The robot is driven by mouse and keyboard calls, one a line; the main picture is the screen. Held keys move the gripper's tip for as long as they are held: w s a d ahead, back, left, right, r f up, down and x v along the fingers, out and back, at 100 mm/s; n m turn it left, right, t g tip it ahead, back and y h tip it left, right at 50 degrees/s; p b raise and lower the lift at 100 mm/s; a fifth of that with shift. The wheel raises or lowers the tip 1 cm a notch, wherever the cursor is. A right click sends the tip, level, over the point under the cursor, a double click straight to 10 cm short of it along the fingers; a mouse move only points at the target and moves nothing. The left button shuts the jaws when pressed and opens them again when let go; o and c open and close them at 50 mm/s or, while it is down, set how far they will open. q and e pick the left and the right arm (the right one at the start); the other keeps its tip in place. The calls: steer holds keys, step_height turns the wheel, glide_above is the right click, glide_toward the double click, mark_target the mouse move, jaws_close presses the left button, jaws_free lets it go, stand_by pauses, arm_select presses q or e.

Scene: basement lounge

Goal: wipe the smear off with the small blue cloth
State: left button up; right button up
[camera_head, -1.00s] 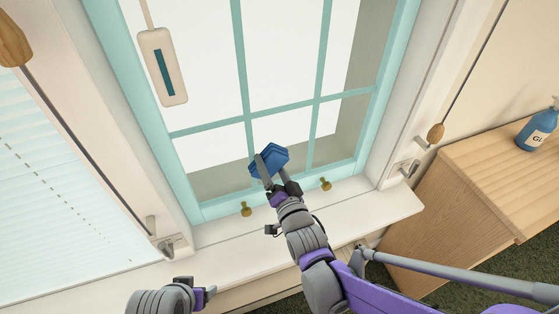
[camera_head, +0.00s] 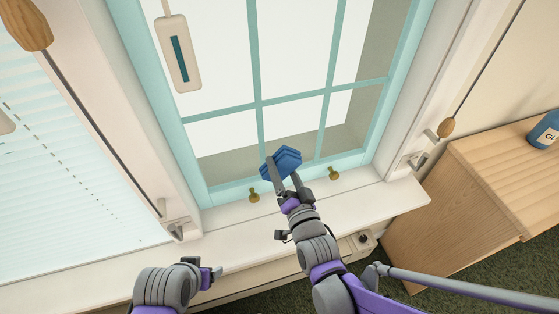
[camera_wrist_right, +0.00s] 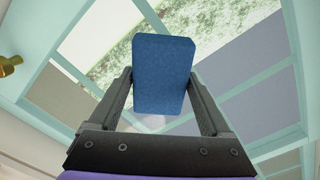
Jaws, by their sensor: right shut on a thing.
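The small blue cloth (camera_head: 281,161) is a folded pad in the jaws of my right gripper (camera_head: 284,178), in front of the lower part of the window pane. In the right wrist view the cloth (camera_wrist_right: 164,75) stands between the two fingers of the right gripper (camera_wrist_right: 163,88). I cannot tell whether it touches the glass. A faint pale patch (camera_wrist_right: 152,122) shows just below the cloth in the wrist view; it may be the smear. The smear is not clear in the head view. My left gripper (camera_head: 214,273) is low at the left, empty; its jaw opening is unclear.
The teal window frame (camera_head: 196,158) has thin bars and two brass knobs (camera_head: 254,195) (camera_head: 333,173) at its bottom. A white sill (camera_head: 372,205) runs below. A hanging tag (camera_head: 178,52) is at upper left. A wooden cabinet (camera_head: 470,200) with a blue bottle (camera_head: 545,130) stands right.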

steer(key=shift+s+d, duration=0.2)
steer(key=shift+s, duration=0.45)
steer(key=shift+v, duration=1.45)
